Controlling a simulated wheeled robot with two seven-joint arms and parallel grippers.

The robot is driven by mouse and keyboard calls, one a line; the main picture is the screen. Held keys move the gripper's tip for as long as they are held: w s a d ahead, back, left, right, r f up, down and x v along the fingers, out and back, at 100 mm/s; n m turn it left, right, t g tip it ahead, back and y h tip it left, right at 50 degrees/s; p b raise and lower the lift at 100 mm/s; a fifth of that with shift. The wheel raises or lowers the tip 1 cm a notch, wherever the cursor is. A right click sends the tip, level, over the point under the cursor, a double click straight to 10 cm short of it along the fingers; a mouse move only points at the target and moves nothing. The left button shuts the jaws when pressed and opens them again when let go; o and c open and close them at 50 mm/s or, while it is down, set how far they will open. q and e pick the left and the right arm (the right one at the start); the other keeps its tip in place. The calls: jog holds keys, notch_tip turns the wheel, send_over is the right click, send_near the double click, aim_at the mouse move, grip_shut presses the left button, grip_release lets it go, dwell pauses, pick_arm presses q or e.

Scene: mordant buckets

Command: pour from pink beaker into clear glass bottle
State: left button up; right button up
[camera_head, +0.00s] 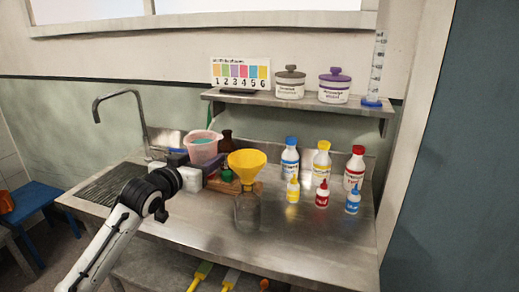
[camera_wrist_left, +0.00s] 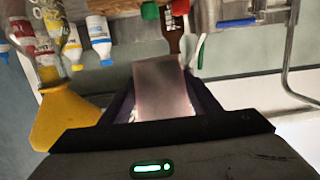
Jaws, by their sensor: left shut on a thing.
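The pink beaker (camera_head: 203,151), translucent with teal liquid inside, is between the fingers of my left gripper (camera_head: 197,164). In the left wrist view, the beaker (camera_wrist_left: 163,90) fills the space between the dark fingers, so the gripper is shut on it. It looks roughly upright. The clear glass bottle (camera_head: 247,213) stands on the steel counter to the right of the gripper, with a yellow funnel (camera_head: 247,162) in its mouth. The funnel (camera_wrist_left: 65,118) and bottle (camera_wrist_left: 45,68) also show at the left of the wrist view. The beaker is apart from the funnel. My right gripper is out of view.
Several white bottles with coloured caps (camera_head: 322,160) and small dropper bottles (camera_head: 322,195) stand to the right. A brown bottle (camera_head: 226,142) is behind the beaker. A tap (camera_head: 140,115) rises at the left. A shelf (camera_head: 300,102) spans above. The front right counter is clear.

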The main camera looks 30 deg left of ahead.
aim_at(210, 134)
pick_arm(q)
jog(key=shift+w+r, duration=0.15)
jog(key=shift+w, duration=0.25)
jog(key=shift+s, duration=0.2)
jog(key=shift+d+r, duration=0.1)
jog(key=shift+d+r+m+t, duration=0.2)
jog(key=shift+d+m+t, duration=0.15)
jog(key=shift+m, duration=0.65)
jog(key=shift+d+r+m+y+b, duration=0.1)
jog(key=shift+d+m+y+b, duration=0.2)
jog(key=shift+m+b, duration=0.15)
jog(key=shift+r, duration=0.2)
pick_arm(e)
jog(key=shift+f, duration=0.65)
pick_arm(q)
jog(key=shift+d+r+m+b, duration=0.15)
jog(key=shift+m+b, duration=0.3)
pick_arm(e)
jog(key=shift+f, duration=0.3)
